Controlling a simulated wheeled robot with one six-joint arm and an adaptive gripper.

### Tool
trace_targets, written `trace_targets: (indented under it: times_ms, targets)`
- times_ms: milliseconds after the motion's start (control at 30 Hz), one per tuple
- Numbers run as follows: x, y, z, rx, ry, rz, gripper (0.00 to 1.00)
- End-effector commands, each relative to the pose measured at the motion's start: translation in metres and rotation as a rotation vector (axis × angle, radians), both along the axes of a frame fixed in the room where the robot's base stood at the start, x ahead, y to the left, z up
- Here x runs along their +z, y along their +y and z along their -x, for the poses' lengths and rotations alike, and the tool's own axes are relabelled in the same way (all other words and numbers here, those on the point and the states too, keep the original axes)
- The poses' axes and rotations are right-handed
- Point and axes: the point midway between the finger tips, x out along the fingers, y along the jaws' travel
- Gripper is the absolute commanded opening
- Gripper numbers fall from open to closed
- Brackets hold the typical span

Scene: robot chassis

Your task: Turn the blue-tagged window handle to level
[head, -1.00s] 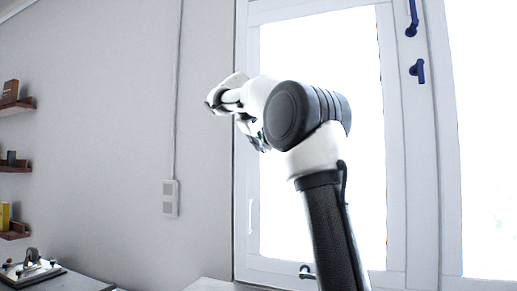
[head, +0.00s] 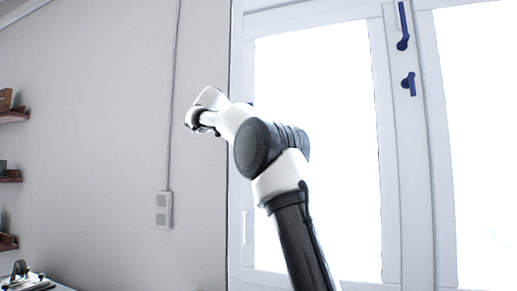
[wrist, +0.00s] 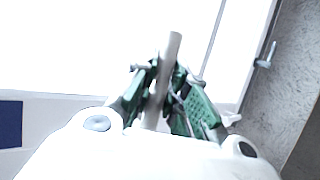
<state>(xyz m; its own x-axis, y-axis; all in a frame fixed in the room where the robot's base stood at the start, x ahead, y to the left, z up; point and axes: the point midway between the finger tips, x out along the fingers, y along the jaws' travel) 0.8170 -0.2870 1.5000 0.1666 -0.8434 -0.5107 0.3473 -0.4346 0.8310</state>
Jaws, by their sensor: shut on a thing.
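In the wrist view, the green fingers of my gripper (wrist: 166,98) are closed around a pale, straight bar (wrist: 172,48), which looks like a handle lever and stands tilted slightly right. Its base is hidden by the fingers and my white wrist housing. A dark blue patch (wrist: 10,123) lies at the left edge on the white frame; I cannot tell whether it is the tag. In the head view my fingers are hidden behind my arm. Two blue handles sit on the window frame at upper right: one pointing up (head: 402,28), one small (head: 410,84).
The bright window (head: 315,120) stands behind my arm, its white frame beside a grey wall. A wall socket (head: 163,210) and wooden shelves (head: 10,116) are at left. Another grey handle (wrist: 265,58) shows at right in the wrist view.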

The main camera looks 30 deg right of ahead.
Motion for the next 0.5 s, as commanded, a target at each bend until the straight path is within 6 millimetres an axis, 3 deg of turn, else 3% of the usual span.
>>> trace_targets:
  times_ms: [400, 433, 500]
  targets:
    - [0.0010, 0.0003, -0.0003, 0.002, 0.005, 0.007, 0.00]
    - [0.0010, 0.0003, -0.0004, 0.002, 0.005, 0.007, 0.20]
    - [0.0011, 0.0003, -0.0004, 0.002, 0.005, 0.007, 0.33]
